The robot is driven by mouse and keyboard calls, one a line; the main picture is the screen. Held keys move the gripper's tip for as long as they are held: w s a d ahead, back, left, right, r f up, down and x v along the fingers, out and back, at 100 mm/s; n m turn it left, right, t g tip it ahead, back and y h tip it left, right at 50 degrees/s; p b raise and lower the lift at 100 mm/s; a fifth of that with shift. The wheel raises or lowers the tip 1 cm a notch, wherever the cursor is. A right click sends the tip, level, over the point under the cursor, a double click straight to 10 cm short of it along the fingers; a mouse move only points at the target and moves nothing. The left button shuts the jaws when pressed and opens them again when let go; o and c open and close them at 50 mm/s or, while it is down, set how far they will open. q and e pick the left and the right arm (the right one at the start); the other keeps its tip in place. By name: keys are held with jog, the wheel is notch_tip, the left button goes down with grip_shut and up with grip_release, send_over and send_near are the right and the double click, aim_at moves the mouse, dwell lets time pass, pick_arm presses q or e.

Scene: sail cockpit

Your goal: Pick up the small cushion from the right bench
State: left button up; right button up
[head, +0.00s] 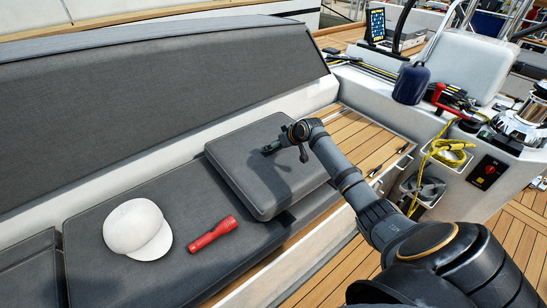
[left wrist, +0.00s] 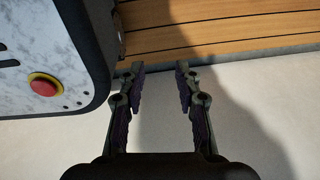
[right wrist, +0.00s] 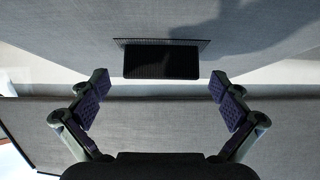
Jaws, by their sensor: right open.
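The small cushion (head: 240,185) is a thick grey square pad on the right part of the long grey seat cushion. My right gripper (head: 286,152) is over its far right part, open and empty. Whether its fingers touch the cushion is hard to tell. In the right wrist view my right gripper (right wrist: 160,85) has its fingers wide apart, with a black rectangular piece (right wrist: 160,62) on a grey fabric surface between and beyond them. My left gripper (left wrist: 160,70) is open and empty in the left wrist view, above a pale surface. It is outside the head view.
A white cap (head: 137,228) and a red flashlight (head: 212,233) lie on the seat, left of the small cushion. The grey backrest (head: 160,85) rises behind. Wooden slats (head: 355,140), a navy container (head: 409,84) and a yellow rope (head: 447,152) are to the right.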

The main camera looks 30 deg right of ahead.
jog(key=x, duration=0.3)
jog(key=shift+w+a, duration=0.1)
jog(key=shift+w+f, duration=0.2)
jog(key=shift+s+r, duration=0.1)
jog(key=shift+c, duration=0.7)
jog(key=c, duration=1.5)
jog(key=shift+r, duration=0.1)
jog(key=shift+c, duration=0.2)
pick_arm(q)
jog(key=shift+s+f, duration=0.35)
jog(key=shift+s, duration=0.4)
